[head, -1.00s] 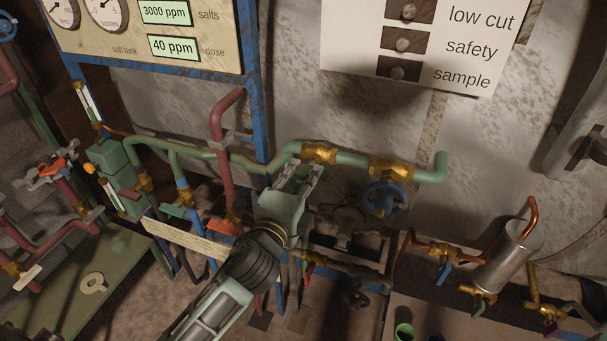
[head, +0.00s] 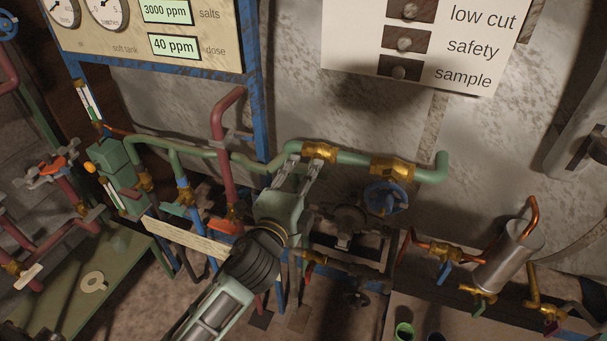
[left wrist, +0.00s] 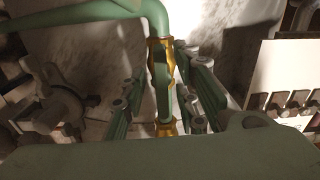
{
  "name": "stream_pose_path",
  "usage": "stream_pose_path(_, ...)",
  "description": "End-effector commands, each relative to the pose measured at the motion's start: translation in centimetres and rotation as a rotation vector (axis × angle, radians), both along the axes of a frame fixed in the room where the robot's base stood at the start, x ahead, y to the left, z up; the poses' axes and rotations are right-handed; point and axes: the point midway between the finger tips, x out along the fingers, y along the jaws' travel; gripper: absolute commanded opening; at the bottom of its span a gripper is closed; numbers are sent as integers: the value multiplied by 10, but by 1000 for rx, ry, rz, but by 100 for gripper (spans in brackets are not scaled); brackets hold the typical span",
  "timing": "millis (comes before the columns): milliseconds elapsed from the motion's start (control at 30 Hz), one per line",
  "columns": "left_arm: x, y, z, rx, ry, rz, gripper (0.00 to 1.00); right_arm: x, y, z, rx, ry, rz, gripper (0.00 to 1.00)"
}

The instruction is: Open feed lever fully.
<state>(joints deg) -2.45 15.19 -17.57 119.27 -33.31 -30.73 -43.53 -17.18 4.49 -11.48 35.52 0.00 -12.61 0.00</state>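A brass valve (head: 319,152) sits in the green pipe (head: 352,158) on the wall frame. My left gripper (head: 306,165) is just below it, with its fingers spread toward the pipe. In the left wrist view, the fingers (left wrist: 163,108) are apart on either side of the brass fitting (left wrist: 170,62). A green bar (left wrist: 162,90) lies along this fitting between the fingers, in line with the pipe. It may be the feed lever, but no label shows. I cannot tell whether a finger touches it. My right gripper is not in view.
A second brass fitting (head: 393,167) and a blue handwheel (head: 384,198) are close on the right. A red upright pipe (head: 223,150) and a blue post (head: 253,110) stand on the left. A metal vessel (head: 508,256) is farther right.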

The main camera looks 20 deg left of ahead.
Motion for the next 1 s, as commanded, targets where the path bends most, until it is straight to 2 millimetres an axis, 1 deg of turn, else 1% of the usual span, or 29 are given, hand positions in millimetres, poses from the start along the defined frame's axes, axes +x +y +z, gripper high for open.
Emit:
stream_pose_path(167,0,0,1,2,-2,-1,29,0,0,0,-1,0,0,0)
stream_pose_path(267,-1,0,1,3,-2,-1,29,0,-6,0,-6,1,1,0)
stream_pose_path(367,-7,0,0,3,-2,-1,29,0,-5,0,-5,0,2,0)
stream_pose_path(467,-22,0,0,2,0,-1,29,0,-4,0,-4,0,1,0)
stream_pose_path(700,-71,2,-1,0,3,0,29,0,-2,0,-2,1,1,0)
stream_pose_path(800,-89,3,-1,1,3,0,29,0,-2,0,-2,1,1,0)
stream_pose_path(900,-103,3,-1,1,3,1,29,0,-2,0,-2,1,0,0)
stream_pose_path(1000,-112,4,0,0,1,0,29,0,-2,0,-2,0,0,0)
